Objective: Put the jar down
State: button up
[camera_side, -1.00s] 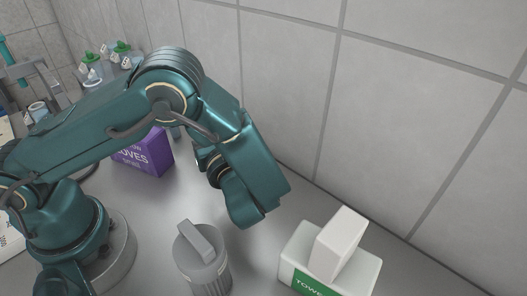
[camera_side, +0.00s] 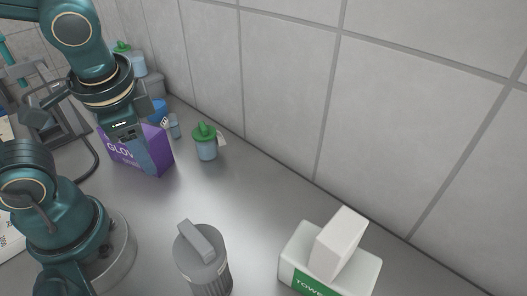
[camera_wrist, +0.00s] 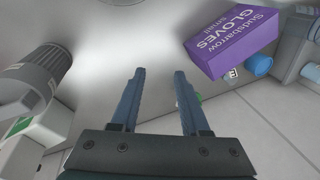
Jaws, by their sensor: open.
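A jar (camera_side: 206,148) with a green lid and pale blue body stands upright on the bench near the tiled wall in the side view. A small white tag hangs at its right. In the wrist view only a sliver of green shows beside the right finger, and I cannot be sure it is the jar. My gripper (camera_wrist: 160,72) is open, with nothing between its two blue fingers. In the side view it is left of the jar and apart from it, in front of the purple glove box (camera_side: 156,152).
A grey lidded canister (camera_side: 204,262) and a white towel box (camera_side: 347,275) stand at the front. Another green-lidded jar (camera_side: 134,62) stands at the back left, partly behind my arm. A blue-capped item (camera_side: 159,108) is behind the glove box. The middle bench is clear.

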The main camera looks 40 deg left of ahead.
jog(key=d+r+n+t+h, duration=0.1)
jog(key=n+t, duration=0.1)
jog(key=w+d+r+n+t+h, duration=0.1)
jog(key=d+r, duration=0.1)
jog(key=shift+w+d+n+t, duration=0.15)
jog(key=shift+n+t, duration=0.25)
